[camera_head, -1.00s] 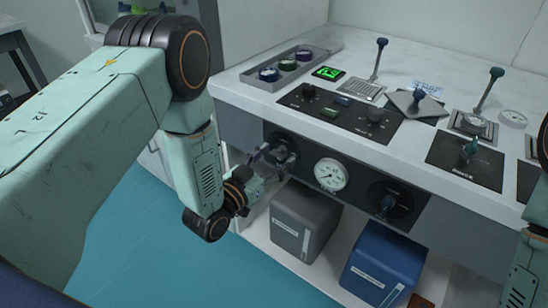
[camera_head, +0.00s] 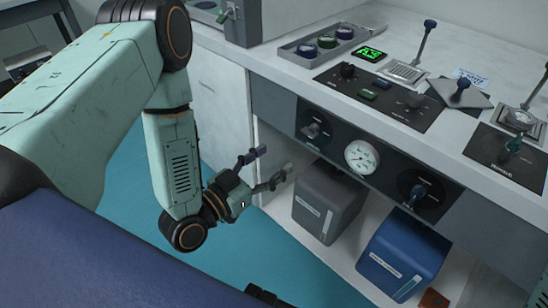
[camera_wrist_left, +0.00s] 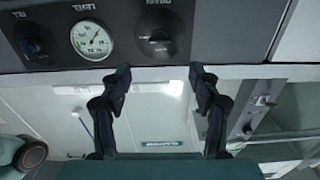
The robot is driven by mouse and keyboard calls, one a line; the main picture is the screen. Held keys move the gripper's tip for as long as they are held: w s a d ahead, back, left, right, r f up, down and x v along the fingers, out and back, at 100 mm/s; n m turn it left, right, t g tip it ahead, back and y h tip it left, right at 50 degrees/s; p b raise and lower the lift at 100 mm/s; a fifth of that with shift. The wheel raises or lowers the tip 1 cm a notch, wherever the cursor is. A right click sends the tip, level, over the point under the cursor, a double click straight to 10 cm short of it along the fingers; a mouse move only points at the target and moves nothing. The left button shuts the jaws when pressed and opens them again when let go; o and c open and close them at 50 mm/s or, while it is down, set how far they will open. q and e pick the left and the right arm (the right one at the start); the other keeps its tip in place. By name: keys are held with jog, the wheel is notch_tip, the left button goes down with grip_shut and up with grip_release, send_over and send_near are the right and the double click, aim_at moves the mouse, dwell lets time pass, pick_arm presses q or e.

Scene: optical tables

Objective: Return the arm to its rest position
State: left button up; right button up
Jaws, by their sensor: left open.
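My left arm (camera_head: 172,150) comes in from the left and bends downward at the elbow in the head view. My left gripper (camera_head: 268,169) is open and empty, in front of the cabinet beneath the bench, apart from the left panel knob (camera_head: 315,127). In the left wrist view its two fingers (camera_wrist_left: 160,85) stand wide apart with nothing between them.
The front panel holds a gauge (camera_head: 362,157) and a right knob (camera_head: 416,192). A grey box (camera_head: 325,205) and a blue box (camera_head: 400,255) stand on the lower shelf. The bench top carries a tray (camera_head: 300,50) and levers. Blue floor (camera_head: 270,260) is clear below the gripper.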

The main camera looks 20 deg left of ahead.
dwell(0.3)
pick_arm(q)
jog(key=s+f+n+g+y, duration=0.3)
jog(key=s+f+g, duration=0.6)
jog(key=f, duration=0.6)
jog(key=s+a+f+g+y, duration=0.1)
jog(key=s+g, duration=0.3)
jog(key=s, duration=0.5)
jog(key=s+a+f+n+g+y, duration=0.1)
jog(key=s+g, duration=0.3)
jog(key=s, duration=0.5)
jog(key=shift+a+f+n+y, duration=0.2)
jog(key=shift+f+n+y, duration=0.1)
jog(key=shift+y, duration=0.3)
jog(key=shift+w, duration=0.1)
